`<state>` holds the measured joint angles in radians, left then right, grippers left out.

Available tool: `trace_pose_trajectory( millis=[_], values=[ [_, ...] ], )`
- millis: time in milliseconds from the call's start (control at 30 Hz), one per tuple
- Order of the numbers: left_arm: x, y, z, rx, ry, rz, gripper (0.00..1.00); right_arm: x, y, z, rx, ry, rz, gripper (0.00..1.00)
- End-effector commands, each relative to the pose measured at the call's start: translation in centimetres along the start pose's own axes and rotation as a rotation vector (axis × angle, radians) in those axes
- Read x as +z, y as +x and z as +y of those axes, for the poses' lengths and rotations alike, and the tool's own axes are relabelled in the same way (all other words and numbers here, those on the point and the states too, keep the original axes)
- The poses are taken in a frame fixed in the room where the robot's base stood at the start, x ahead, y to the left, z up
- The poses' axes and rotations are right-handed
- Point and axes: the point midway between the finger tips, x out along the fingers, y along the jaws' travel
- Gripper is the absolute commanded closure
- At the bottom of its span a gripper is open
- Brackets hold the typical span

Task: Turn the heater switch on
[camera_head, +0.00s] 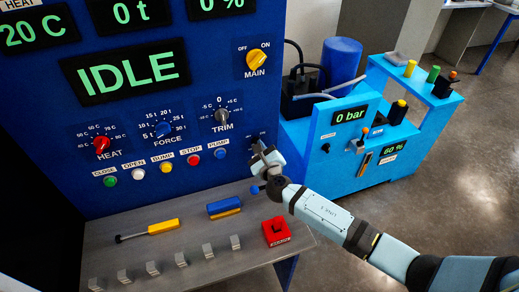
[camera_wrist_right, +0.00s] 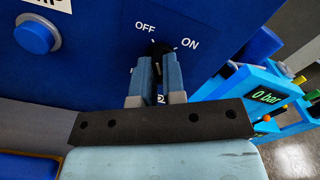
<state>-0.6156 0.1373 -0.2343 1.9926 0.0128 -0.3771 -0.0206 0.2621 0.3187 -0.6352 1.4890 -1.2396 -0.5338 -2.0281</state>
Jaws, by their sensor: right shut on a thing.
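The switch with a black knob (camera_wrist_right: 157,47) sits low on the right side of the blue panel, between the labels OFF and ON. Its name label is hidden behind my fingers, and I cannot tell which way the knob points. My right gripper (camera_wrist_right: 157,75) is shut on this knob, one finger on each side. In the head view my right gripper (camera_head: 259,150) is at the panel's lower right and covers most of the switch. My left gripper is not in view.
A blue PUMP button (camera_head: 220,153) is left of the switch. The yellow MAIN switch (camera_head: 256,61) is above. Below, a shelf (camera_head: 150,260) holds a yellow-handled tool (camera_head: 163,226), a blue-and-yellow block (camera_head: 224,207) and a red button box (camera_head: 276,231). A light-blue bench (camera_head: 345,170) stands right.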

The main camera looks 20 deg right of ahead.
Motion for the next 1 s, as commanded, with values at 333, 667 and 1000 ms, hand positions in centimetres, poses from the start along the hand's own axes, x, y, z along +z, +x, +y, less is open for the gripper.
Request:
trace_pose_trajectory(
  millis=[333,667,1000],
  values=[
    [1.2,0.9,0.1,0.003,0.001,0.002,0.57,-0.2,0.0,0.1,-0.001,0.329,0.0,1.0],
    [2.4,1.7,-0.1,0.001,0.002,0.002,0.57,-0.2,0.0,0.0,-0.001,0.643,-0.001,1.0],
    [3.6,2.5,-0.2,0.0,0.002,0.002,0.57,-0.2,0.0,0.0,-0.001,0.962,0.0,1.0]
  ],
)
